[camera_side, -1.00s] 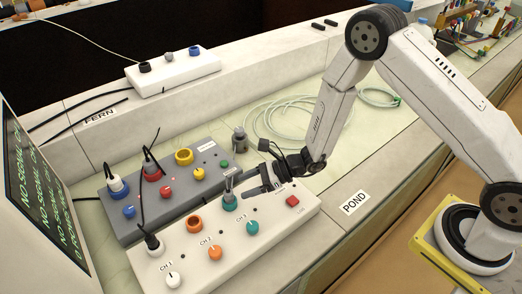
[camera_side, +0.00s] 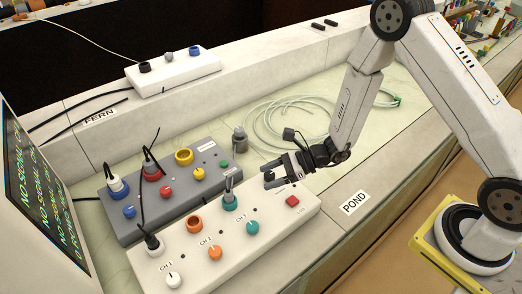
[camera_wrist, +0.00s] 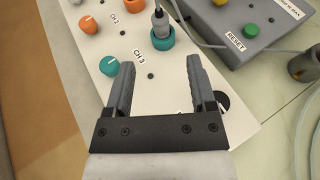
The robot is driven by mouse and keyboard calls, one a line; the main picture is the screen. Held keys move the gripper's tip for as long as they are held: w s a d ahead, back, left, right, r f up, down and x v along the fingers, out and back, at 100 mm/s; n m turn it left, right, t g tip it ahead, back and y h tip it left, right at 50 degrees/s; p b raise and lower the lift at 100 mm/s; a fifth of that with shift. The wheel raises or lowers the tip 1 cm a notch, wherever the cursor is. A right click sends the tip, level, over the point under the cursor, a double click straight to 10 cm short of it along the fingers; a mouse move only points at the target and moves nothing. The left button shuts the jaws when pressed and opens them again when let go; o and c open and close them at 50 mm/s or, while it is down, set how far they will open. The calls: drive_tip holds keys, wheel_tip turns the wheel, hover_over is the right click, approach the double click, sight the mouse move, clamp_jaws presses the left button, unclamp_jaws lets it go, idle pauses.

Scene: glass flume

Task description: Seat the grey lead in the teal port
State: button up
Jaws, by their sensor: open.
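The grey lead's plug (camera_side: 229,183) stands upright in the teal port (camera_side: 229,203) on the white box (camera_side: 185,258). In the wrist view the plug (camera_wrist: 158,21) sits inside the ring of the teal port (camera_wrist: 162,40); how deep its tip reaches is hidden. My gripper (camera_side: 268,176) is open and empty, apart from the plug and to its right, above the white box's far right part. In the wrist view its two fingers (camera_wrist: 160,80) frame bare white panel, with the port beyond their tips.
A black plug (camera_side: 152,243) stands at the white box's left end. An orange port (camera_side: 194,224), knobs and a red button (camera_side: 292,201) share the panel. A pale coiled hose (camera_side: 275,125) lies behind my gripper.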

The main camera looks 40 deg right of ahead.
drive_tip(key=s+d+r+n+g+h, duration=0.1)
drive_tip(key=s+r+n+g+h, duration=0.1)
drive_tip(key=s+r+n+g, duration=0.3)
drive_tip(key=s+d+n+g+h, duration=0.1)
drive_tip(key=s+n+g+h, duration=0.1)
drive_tip(key=s+n, duration=0.45)
drive_tip(key=d+r+n+t+h, duration=0.1)
drive_tip(key=d+r+n+h, duration=0.2)
drive_tip(key=d+n+h, duration=0.1)
drive_tip(key=s+d+r+n+t+h, duration=0.1)
drive_tip(key=d+r+n+t+h, duration=0.1)
drive_tip(key=d+n, duration=0.4)
drive_tip(key=shift+s+r+n+h, duration=0.2)
drive_tip(key=shift+r+n+h, duration=0.65)
drive_tip(key=shift+n, duration=0.3)
drive_tip(key=shift+d+f, duration=0.1)
drive_tip(key=shift+f, duration=0.05)
